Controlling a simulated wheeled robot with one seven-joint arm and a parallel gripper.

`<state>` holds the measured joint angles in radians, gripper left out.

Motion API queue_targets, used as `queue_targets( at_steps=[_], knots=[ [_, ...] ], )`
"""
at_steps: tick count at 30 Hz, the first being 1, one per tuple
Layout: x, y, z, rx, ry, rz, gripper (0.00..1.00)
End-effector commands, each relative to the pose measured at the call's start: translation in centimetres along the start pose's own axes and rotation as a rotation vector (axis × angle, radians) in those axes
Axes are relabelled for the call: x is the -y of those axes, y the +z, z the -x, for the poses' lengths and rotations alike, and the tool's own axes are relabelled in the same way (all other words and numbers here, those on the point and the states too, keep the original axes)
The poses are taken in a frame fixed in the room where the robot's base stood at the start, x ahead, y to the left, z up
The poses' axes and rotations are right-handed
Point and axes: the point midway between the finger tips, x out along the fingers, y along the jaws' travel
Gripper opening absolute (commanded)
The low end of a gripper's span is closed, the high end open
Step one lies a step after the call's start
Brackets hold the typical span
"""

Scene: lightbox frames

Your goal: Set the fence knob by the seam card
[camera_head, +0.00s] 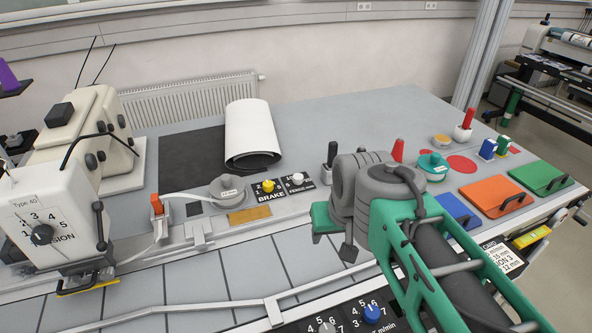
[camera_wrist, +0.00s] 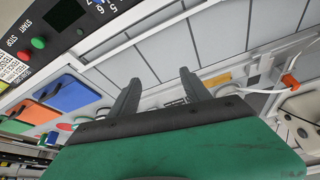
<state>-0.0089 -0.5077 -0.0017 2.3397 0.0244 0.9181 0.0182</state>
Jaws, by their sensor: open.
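The small white fence knob (camera_head: 297,178) sits on a black plate lettered FENCE on the machine bed, right of the yellow BRAKE knob (camera_head: 268,186). Its setting is too small to read. The seam card (camera_head: 502,257) is a white printed card at the right front; lines with "15 mm", "ION 3" and "12 mm" show, the rest is hidden by my arm. My gripper (camera_wrist: 159,88) is open and empty in the wrist view, its two dark fingers apart above the bed. In the head view my arm hides most of it, right of the fence knob.
A sewing machine (camera_head: 45,225) with a tension dial stands left. Blue, orange and green lidded bins (camera_head: 497,196) lie right. A front panel (camera_head: 345,317) has numbered dials.

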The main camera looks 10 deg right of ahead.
Motion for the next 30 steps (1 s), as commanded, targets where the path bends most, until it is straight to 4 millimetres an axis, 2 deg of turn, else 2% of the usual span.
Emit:
queue_targets(
  at_steps=[3, 8, 11, 15, 19, 21, 24, 30],
  knots=[
    [0.0, -6.2, -1.0, 0.005, 0.013, -0.031, 0.55],
    [0.2, -14.4, -3.6, 0.005, 0.029, -0.078, 0.55],
    [0.5, -19.0, -6.3, 0.006, 0.039, -0.108, 0.55],
    [1.0, -24.5, -11.2, 0.004, 0.052, -0.150, 0.55],
    [1.5, -28.2, -16.5, 0.004, 0.062, -0.188, 0.55],
    [1.8, -29.5, -18.9, 0.000, 0.065, -0.206, 0.55],
    [2.0, -30.6, -21.4, 0.000, 0.069, -0.224, 0.55],
    [2.1, -31.2, -23.6, -0.002, 0.071, -0.235, 0.55]
  ],
)
